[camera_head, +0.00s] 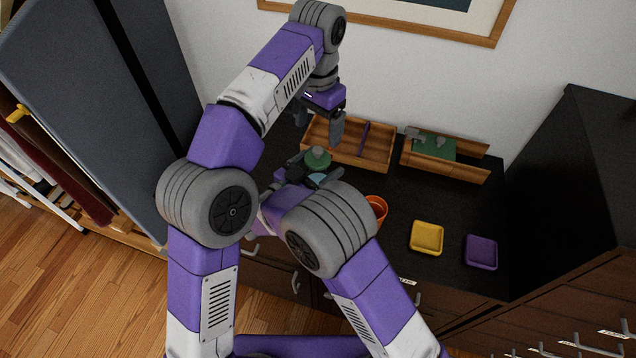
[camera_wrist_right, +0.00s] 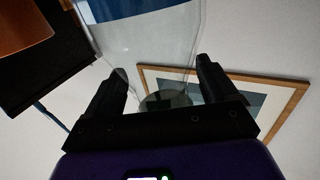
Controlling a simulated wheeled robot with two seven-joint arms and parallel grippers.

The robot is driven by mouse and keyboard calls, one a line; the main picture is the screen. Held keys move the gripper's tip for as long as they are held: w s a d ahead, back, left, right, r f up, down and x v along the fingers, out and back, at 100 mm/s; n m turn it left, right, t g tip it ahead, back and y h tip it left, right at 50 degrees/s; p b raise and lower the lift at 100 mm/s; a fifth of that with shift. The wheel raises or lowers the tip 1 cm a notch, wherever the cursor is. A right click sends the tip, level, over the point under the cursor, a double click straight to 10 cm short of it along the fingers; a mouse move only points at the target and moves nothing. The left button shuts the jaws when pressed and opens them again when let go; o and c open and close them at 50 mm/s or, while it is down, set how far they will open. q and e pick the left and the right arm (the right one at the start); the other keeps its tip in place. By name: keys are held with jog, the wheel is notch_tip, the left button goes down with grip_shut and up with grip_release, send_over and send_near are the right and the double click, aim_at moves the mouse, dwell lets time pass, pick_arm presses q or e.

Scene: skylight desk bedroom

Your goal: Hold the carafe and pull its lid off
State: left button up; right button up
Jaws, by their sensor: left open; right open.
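The carafe is clear glass with blue in its lower part; it stands on the dark desk, and a bit of its body (camera_head: 318,179) shows beside my right gripper. Its green round lid (camera_head: 318,158) is on top. In the right wrist view, the glass body (camera_wrist_right: 150,45) passes between the fingers, and the dark lid (camera_wrist_right: 165,100) shows toward the palm. My right gripper (camera_head: 307,171) is open around the carafe; its fingers (camera_wrist_right: 161,72) are on either side of it. Contact cannot be told. My left gripper (camera_head: 318,136) is open and empty, above and behind the lid, pointing down.
A wooden tray (camera_head: 376,160) with a purple stick lies behind the carafe. A wooden holder (camera_head: 465,173) with a green item stands to its right. An orange cup (camera_head: 378,206), a yellow dish (camera_head: 427,237) and a purple dish (camera_head: 481,251) are on the right. A dark cabinet (camera_head: 575,170) bounds the desk.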

aim_at(318, 149)
jog(key=shift+w+d, duration=0.4)
jog(key=c, duration=1.4)
pick_arm(q)
jog(key=shift+o, duration=0.5)
pick_arm(e)
jog(key=shift+c, duration=0.6)
pick_arm(q)
notch_tip(318, 149, up, 4)
jog(key=a+m+h, duration=0.1)
jog(key=a+m, duration=0.1)
jog(key=m, duration=0.2)
jog(key=shift+t+h, duration=0.3)
jog(key=shift+t, duration=0.1)
jog(key=f, duration=0.3)
jog(key=d+f, duration=0.1)
jog(key=f, duration=0.3)
jog(key=d+f, duration=0.1)
jog(key=f, duration=0.3)
jog(key=shift+f, duration=0.25)
